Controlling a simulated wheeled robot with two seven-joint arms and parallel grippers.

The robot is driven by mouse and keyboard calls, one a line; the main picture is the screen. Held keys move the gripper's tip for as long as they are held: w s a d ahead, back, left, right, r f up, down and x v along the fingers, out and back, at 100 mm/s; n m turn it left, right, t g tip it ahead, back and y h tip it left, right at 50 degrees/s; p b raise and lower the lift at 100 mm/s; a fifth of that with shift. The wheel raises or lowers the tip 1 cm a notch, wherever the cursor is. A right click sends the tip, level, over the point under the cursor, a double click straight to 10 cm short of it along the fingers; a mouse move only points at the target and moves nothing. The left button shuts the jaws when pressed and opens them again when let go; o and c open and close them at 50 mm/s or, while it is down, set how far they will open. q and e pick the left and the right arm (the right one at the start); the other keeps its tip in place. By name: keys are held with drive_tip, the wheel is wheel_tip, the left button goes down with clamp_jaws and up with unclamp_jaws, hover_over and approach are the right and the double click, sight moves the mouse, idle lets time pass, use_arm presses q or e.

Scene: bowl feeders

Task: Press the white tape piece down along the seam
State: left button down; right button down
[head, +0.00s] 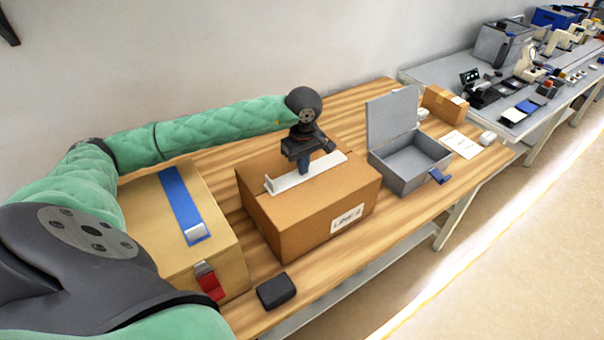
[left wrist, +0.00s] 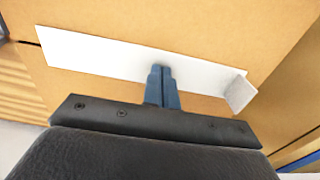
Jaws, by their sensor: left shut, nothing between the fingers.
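The white tape piece (head: 318,170) lies across the top of the brown cardboard box (head: 312,213), with a short tab bent up at its left end in the head view. The tape also shows in the left wrist view (left wrist: 110,58), where the bent-up tab is at the right. My left gripper (head: 304,168) is shut and empty, pointing down, with its blue fingertips at the middle of the tape. In the left wrist view the fingertips (left wrist: 162,75) overlap the tape; I cannot tell for certain whether they touch it. The seam under the tape is hidden. My right gripper is not in view.
A tan box (head: 150,235) with a blue strip (head: 180,195) and a red latch stands left of the cardboard box. An open grey metal box (head: 408,172) stands to the right. A small black object (head: 276,291) lies near the table's front edge.

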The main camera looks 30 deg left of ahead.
sight(294, 178)
use_arm(q)
drive_tip(key=shift+s+a+f+b, duration=0.15)
drive_tip(key=shift+s+b, duration=0.1)
drive_tip(key=shift+s, duration=0.2)
drive_tip(key=shift+s+a+b, duration=0.15)
drive_tip(key=shift+s+b, duration=0.1)
drive_tip(key=shift+s, duration=0.25)
drive_tip(key=shift+s+a+f+b, duration=0.15)
drive_tip(key=shift+s+b, duration=0.1)
drive_tip(key=shift+s, duration=0.2)
drive_tip(key=shift+s+a, duration=0.1)
